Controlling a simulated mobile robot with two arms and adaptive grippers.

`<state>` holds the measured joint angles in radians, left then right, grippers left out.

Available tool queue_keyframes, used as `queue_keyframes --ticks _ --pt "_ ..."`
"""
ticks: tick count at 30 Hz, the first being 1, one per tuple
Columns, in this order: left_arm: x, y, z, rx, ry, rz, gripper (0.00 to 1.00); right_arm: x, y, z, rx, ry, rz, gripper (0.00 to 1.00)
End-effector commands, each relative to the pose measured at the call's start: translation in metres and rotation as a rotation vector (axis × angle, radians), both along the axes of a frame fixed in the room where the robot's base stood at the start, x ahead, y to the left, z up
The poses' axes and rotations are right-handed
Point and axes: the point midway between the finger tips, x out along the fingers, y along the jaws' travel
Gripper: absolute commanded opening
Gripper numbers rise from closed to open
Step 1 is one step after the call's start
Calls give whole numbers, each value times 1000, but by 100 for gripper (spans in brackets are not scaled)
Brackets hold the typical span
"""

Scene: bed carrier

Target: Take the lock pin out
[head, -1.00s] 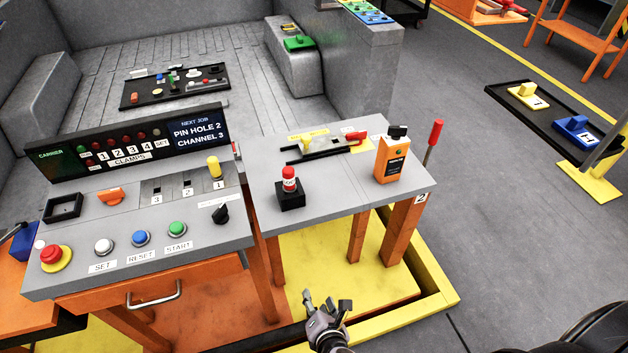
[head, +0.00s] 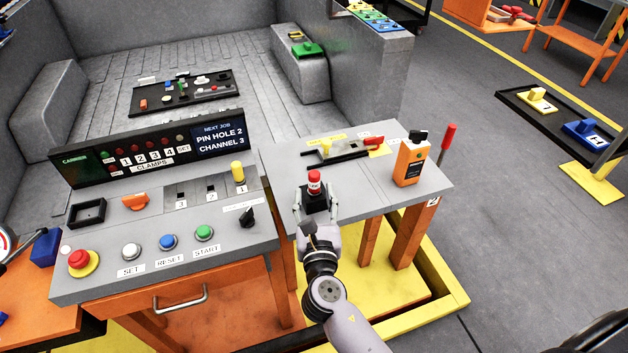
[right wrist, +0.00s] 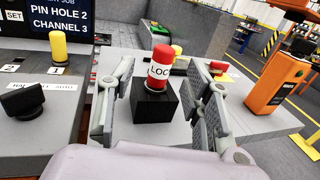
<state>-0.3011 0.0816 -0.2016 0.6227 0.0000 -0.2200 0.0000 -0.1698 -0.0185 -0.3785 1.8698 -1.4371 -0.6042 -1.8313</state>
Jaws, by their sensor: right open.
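The lock pin (head: 314,182) is red with a white band lettered "LOC", the rest of the word being out of sight. It stands upright in a black block (head: 312,202) on the grey table right of the control panel. In the right wrist view the lock pin (right wrist: 160,68) and its block (right wrist: 154,103) show between the fingers. My right gripper (head: 316,208) is open at the near side of the block, its fingers (right wrist: 162,80) on either side with gaps to the pin. My left gripper is not in view.
An orange device (head: 411,160) and a red-handled lever (head: 446,142) stand at the table's right. A toggle clamp (head: 345,149) lies behind the pin. Left is the panel with a black knob (head: 247,217), a yellow pin (head: 237,171) and several buttons.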

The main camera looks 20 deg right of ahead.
Motion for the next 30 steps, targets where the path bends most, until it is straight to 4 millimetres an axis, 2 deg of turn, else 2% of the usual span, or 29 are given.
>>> queue_keyframes --ticks 8,15,18,26,30 --pt "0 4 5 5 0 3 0 21 -6 0 1 0 1 46" --pt "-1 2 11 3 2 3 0 55 -16 -3 1 0 1 46" --pt "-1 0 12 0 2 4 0 63 -18 -4 1 1 1 46" --pt "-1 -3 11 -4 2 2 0 65 -19 -4 2 1 1 46" --pt "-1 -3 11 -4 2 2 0 64 -19 -4 2 1 1 36"
